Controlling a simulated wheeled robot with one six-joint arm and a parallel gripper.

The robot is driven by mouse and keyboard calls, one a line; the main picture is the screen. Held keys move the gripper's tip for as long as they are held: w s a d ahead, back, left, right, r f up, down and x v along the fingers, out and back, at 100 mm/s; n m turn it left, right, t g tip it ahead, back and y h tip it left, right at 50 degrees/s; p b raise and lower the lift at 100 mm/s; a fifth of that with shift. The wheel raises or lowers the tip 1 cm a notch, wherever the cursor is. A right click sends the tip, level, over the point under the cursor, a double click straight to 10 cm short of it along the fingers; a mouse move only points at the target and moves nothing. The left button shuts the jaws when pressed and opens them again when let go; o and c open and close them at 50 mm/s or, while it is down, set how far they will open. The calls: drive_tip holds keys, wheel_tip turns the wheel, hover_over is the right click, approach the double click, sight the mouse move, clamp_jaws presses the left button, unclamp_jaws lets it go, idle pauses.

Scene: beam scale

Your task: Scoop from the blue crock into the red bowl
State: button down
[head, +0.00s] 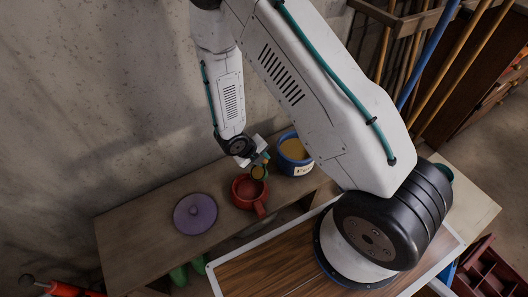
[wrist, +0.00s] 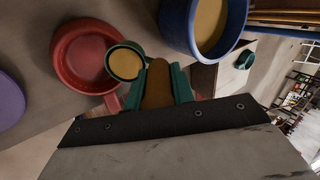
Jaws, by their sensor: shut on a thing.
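The blue crock (head: 283,158) stands on the wooden bench with tan material inside; in the wrist view it is at the top (wrist: 172,28). The red bowl (head: 239,197) sits left of it and nearer, with a handle at its front; it also shows in the wrist view (wrist: 66,62). My gripper (head: 263,159) is shut on the brown handle (wrist: 157,84) of a small scoop (head: 258,173). The scoop's dark green cup (wrist: 125,62) holds tan material and appears level. The cup overlaps the bowl's crock-side rim in view, above it.
A purple lid-like disc (head: 195,214) lies on the bench (head: 135,238), left of the bowl. The concrete wall (head: 110,100) rises behind the bench. Poles in a wooden rack (head: 400,30) stand at the back right. The bench's left end is clear.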

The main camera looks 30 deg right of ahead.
drive_tip(key=shift+a+f, duration=0.1)
drive_tip(key=shift+f, duration=0.25)
idle(0.4)
drive_tip(key=shift+s+a+r+h, duration=0.1)
drive_tip(key=shift+a+r+h, duration=0.15)
drive_tip(key=shift+a+h, duration=0.55)
drive_tip(key=shift+s+a+r+h, duration=0.1)
drive_tip(key=shift+a+r+h, duration=0.1)
drive_tip(key=shift+a+h, duration=0.6)
drive_tip(key=shift+d, duration=0.15)
drive_tip(key=shift+s+a+t+h, duration=0.2)
drive_tip(key=shift+a+t+h, duration=0.2)
drive_tip(key=shift+a+h, duration=1.3)
